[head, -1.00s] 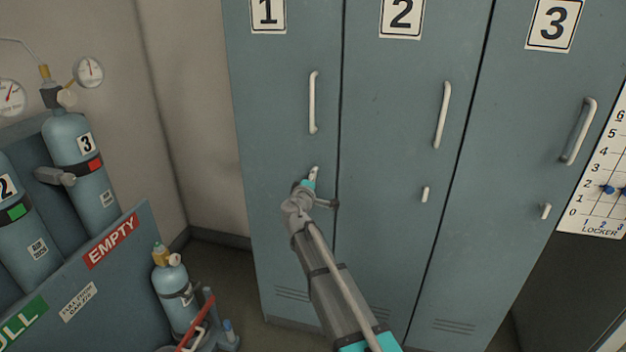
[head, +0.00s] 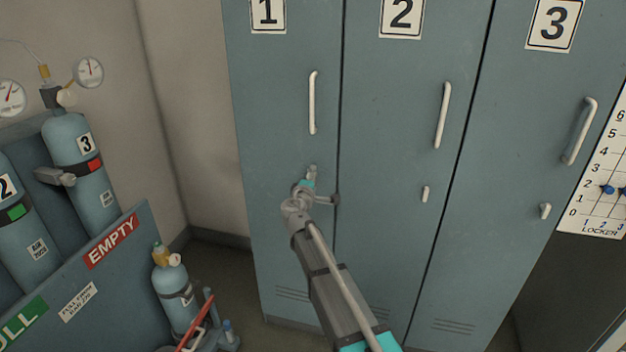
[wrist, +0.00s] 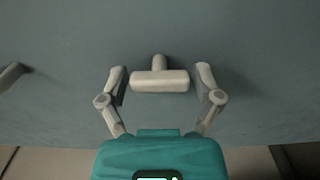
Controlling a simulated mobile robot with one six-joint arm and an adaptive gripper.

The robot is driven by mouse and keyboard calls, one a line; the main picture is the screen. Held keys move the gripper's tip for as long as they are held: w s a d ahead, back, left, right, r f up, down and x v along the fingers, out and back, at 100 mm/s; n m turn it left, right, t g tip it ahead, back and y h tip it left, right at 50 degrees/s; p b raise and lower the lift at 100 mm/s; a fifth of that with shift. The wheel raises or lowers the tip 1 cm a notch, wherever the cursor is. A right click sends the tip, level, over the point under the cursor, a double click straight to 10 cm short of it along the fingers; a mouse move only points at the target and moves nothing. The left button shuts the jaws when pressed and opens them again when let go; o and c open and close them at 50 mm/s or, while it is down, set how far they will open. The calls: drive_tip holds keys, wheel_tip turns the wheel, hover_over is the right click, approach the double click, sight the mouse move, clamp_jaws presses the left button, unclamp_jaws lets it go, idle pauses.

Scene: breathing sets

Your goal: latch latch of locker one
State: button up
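Locker one (head: 285,120) is a closed blue-grey door with a long pale handle (head: 313,103). Its small pale latch (head: 312,172) is below the handle, partly hidden by my gripper (head: 310,182). In the wrist view the latch (wrist: 160,81) is a short bar on a stem, lying across the space between my two fingers. My gripper (wrist: 161,84) is open, with one finger near each end of the bar. Narrow gaps seem to show at both ends.
Lockers two (head: 400,180) and three (head: 520,160) stand to the right, each with a handle and small latch. A rack of cylinders (head: 75,160) and a cylinder on a cart (head: 175,295) stand at left. Bare wall (head: 200,130) lies between.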

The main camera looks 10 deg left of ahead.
drive_tip(key=shift+s, duration=0.15)
idle(0.3)
drive_tip(key=s, duration=1.1)
drive_tip(key=shift+s+a, duration=0.1)
drive_tip(key=shift+s, duration=0.3)
drive_tip(key=s+d+f+m+g+h, duration=0.1)
drive_tip(key=d+f+m+g+h, duration=0.3)
drive_tip(key=d, duration=0.9)
drive_tip(key=s+d+f+m+g+h, duration=0.15)
drive_tip(key=d+f+m+g, duration=0.4)
drive_tip(key=d, duration=0.85)
drive_tip(key=s+d+f+m+g+y, duration=0.3)
drive_tip(key=s+d+f+m+g, duration=0.1)
drive_tip(key=s+d, duration=0.35)
drive_tip(key=s+d+f+m+g+y, duration=0.3)
drive_tip(key=s+d+f+m+g, duration=0.25)
drive_tip(key=s, duration=0.25)
drive_tip(key=shift+n+t, duration=0.5)
wheel_tip(320, 180, up, 16)
drive_tip(key=p, duration=1.5)
drive_tip(key=shift+p, duration=0.3)
